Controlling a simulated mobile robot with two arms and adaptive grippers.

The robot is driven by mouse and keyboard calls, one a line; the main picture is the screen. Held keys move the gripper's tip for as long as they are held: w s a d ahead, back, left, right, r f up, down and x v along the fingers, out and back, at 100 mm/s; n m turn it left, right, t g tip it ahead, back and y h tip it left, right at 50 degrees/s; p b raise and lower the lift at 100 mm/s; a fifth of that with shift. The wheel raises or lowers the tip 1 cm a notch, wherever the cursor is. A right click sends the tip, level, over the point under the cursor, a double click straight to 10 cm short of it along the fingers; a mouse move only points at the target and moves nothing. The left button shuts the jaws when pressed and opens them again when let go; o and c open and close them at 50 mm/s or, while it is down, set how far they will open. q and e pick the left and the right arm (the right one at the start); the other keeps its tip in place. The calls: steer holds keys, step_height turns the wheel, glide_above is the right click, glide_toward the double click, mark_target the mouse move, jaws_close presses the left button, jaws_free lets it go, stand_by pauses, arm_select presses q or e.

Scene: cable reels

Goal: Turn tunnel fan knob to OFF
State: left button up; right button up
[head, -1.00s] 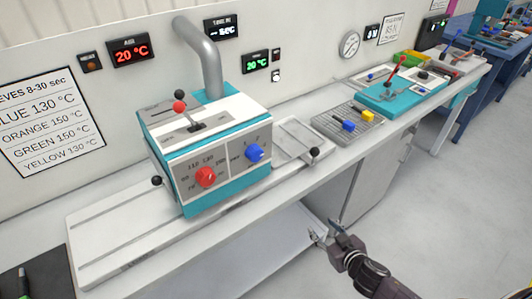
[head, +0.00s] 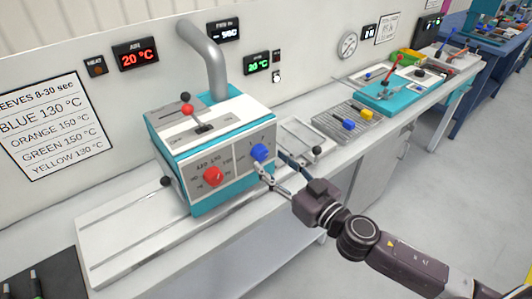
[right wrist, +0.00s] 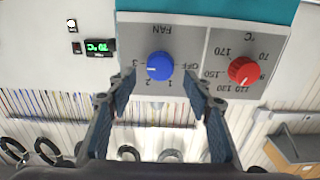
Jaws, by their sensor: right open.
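The blue tunnel fan knob (head: 260,152) is on the grey front panel of the teal and white tunnel machine (head: 208,200). In the right wrist view the knob (right wrist: 159,66) shows upside down among the marks OFF, 1, 2 and 3; its white line appears to point toward 3. My right gripper (head: 270,163) is open in front of the panel, its fingertips close to the knob. In the right wrist view the open fingers (right wrist: 150,98) lie to either side of the knob and appear short of it; contact is not visible. My left gripper is not in view.
A red temperature knob (head: 213,175) sits beside the fan knob. A lever with a red ball (head: 187,110) stands on the machine's top. A wire rack (head: 347,122) and a teal device (head: 390,92) stand farther right on the bench. The floor at right is clear.

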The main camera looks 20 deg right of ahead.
mark_target(263, 155)
steer(key=shift+p+x, duration=0.5)
steer(key=shift+x, duration=1.2)
steer(key=c, duration=1.2)
steer(key=shift+o, duration=0.2)
